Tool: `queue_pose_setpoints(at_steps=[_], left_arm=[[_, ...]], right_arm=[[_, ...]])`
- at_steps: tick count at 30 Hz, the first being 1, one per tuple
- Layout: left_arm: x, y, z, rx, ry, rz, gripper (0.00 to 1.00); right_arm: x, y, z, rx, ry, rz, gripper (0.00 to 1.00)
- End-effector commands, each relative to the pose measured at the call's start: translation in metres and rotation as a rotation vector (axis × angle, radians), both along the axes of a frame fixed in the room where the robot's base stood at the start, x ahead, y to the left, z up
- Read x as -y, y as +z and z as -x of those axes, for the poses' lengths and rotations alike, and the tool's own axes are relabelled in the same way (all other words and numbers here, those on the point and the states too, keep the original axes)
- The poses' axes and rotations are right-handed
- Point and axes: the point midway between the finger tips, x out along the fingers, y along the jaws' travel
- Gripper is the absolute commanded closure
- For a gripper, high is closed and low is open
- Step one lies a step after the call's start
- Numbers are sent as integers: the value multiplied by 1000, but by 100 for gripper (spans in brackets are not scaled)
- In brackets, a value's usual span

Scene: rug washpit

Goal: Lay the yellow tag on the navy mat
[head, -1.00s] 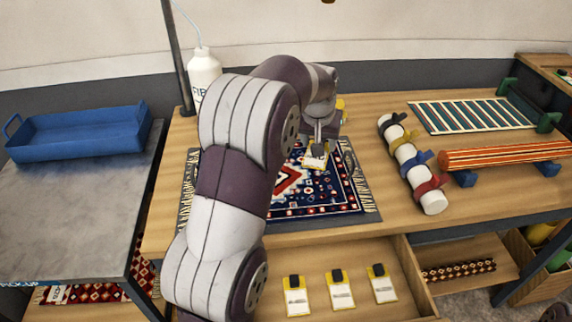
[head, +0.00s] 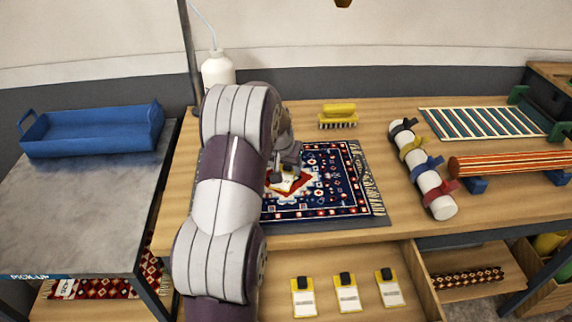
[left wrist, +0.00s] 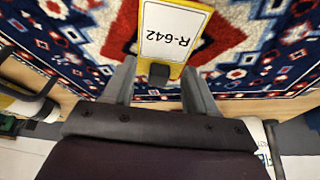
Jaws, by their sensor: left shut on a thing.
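The yellow tag (head: 287,182), white-faced with a yellow border and a black clip, is in my left gripper (head: 279,173). In the left wrist view the tag (left wrist: 172,32) reads R-642, with its clip between the two fingers of the gripper (left wrist: 160,76). The navy mat (head: 346,174), a navy, red and white patterned rug with fringed ends, lies flat on the wooden table. It fills the background of the left wrist view (left wrist: 235,72). The tag is over the mat; I cannot tell if it touches. My arm hides the mat's left part. My right gripper is out of view.
Several more yellow-edged tags (head: 347,295) lie in the open drawer (head: 412,268) below. A yellow brush (head: 338,117) stands behind the mat. A white roll with coloured straps (head: 424,172) lies to the right. A blue tray (head: 92,132) sits on the grey table at left.

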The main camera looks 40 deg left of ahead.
Motion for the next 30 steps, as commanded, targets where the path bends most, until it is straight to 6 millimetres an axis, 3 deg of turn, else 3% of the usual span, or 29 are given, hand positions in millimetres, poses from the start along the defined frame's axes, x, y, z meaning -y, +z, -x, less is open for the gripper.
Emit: queue_pose_setpoints(at_steps=[2,3,5,6,16,24,30], left_arm=[[0,-3,0,0,0,0,71],[0,-3,0,0,0,0,40],[0,-3,0,0,0,0,20],[0,-3,0,0,0,0,18],[0,6,1,2,0,-1,18],[8,70,26,4,0,-2,18],[13,104,40,1,0,0,18]], right_arm=[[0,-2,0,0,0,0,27],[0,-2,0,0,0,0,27],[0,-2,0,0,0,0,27],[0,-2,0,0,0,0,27],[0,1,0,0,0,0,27],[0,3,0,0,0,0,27],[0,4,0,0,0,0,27]])
